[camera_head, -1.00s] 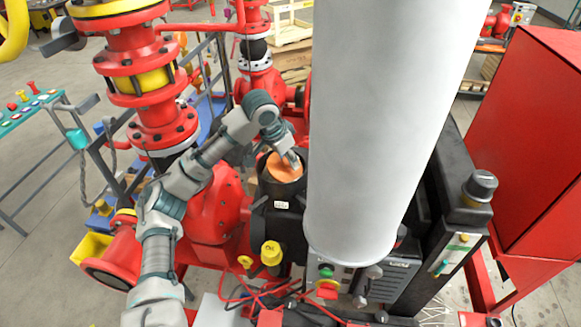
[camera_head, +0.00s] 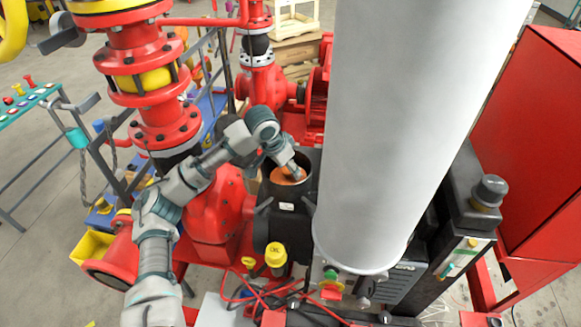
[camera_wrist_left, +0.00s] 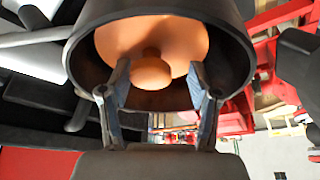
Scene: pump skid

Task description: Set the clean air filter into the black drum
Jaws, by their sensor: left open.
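The air filter, with an orange face (camera_head: 284,176) and a round central knob, sits inside the black drum (camera_head: 284,222), below its rim. In the left wrist view, the orange face (camera_wrist_left: 128,40) and knob (camera_wrist_left: 152,70) show inside the drum's dark wall (camera_wrist_left: 84,62). My left gripper (camera_head: 297,173) reaches into the drum's mouth. In the wrist view my left gripper (camera_wrist_left: 158,72) is open, one finger on each side of the knob, with gaps beside it. The filter's body below the face is hidden. My right gripper is out of view.
A large light grey cylinder (camera_head: 392,130) stands close right of the drum and blocks much of the view. Red flanged piping (camera_head: 150,90) rises at left. A red cabinet (camera_head: 535,150) stands at right.

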